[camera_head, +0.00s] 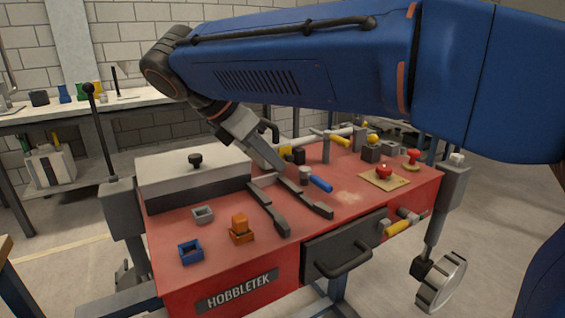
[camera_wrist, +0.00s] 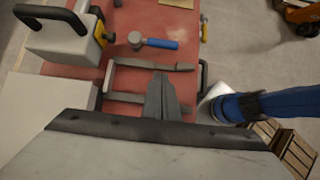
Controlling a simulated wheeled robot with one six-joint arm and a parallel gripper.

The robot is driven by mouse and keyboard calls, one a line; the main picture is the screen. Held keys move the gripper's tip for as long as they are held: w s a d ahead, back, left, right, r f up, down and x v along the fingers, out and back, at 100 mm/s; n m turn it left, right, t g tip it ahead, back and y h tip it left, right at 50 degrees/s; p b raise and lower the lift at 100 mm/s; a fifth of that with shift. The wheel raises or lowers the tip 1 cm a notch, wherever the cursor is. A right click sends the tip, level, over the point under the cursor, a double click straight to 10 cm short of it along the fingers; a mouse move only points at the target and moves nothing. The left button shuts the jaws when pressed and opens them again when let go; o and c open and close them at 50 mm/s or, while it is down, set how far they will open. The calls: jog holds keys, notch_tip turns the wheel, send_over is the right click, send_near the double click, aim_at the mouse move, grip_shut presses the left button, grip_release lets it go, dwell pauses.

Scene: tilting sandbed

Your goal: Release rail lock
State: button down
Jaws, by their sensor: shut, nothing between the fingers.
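My gripper (camera_head: 278,168) reaches down over the middle of the red bench, its narrow fingers together. In the wrist view the closed fingers (camera_wrist: 163,78) point at the two dark grey rails, with nothing held. One rail (camera_head: 267,208) and the other rail (camera_head: 308,199) lie on the red top. In the wrist view the far rail (camera_wrist: 135,63) shows beyond the fingertips; the near rail (camera_wrist: 122,97) is partly covered by them. I cannot tell contact from clearance. No part is clearly identifiable as the rail lock; a yellow-handled lever (camera_head: 339,140) stands behind the rails.
A blue-handled mallet (camera_head: 320,184) lies just right of the gripper. A grey lidded box (camera_head: 190,180) stands left. A red button (camera_head: 383,172) sits on a plate at right. A drawer handle (camera_head: 345,263) and yellow grip (camera_head: 398,227) project in front. Small blue (camera_head: 191,252) and orange (camera_head: 240,229) blocks sit front left.

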aim_at(308, 178)
jog(key=x, duration=0.7)
jog(key=shift+w+d+f, duration=0.1)
jog(key=shift+d+f, duration=0.1)
jog(key=shift+w+d+f, duration=0.25)
jog(key=shift+w+d, duration=0.25)
jog(key=shift+d, duration=0.1)
jog(key=shift+w+d+f, duration=0.3)
jog(key=shift+w+d, duration=0.15)
jog(key=shift+d, duration=0.2)
jog(key=shift+w+d+f, duration=0.15)
jog(key=shift+w+d, duration=0.2)
jog(key=shift+d, duration=0.15)
jog(key=shift+d, duration=0.1)
